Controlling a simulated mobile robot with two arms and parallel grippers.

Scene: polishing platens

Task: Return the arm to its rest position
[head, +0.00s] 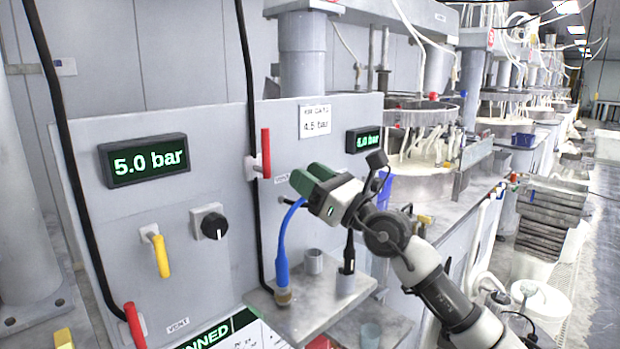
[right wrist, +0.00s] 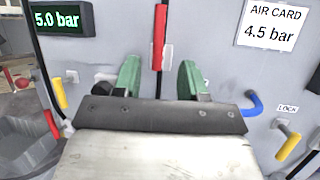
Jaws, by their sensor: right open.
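My right gripper (head: 312,178) has green fingertips and stands in front of the grey panel (head: 225,150). It is open and nothing shows between its fingers. In the right wrist view the two fingers (right wrist: 160,80) are spread apart. A red handle (right wrist: 160,38) on the panel shows beyond the gap between them. In the head view this upright red handle (head: 265,153) is left of the gripper, apart from it. My right arm (head: 440,290) comes in from the lower right. My left gripper is not in view.
Displays read 5.0 bar (head: 143,160) and, partly legible, on a second one (head: 363,140). A yellow handle (head: 161,255), black knob (head: 214,226) and lower red handle (head: 134,325) stick out. A blue hose (head: 283,250) rises from a small shelf (head: 300,315) below the gripper.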

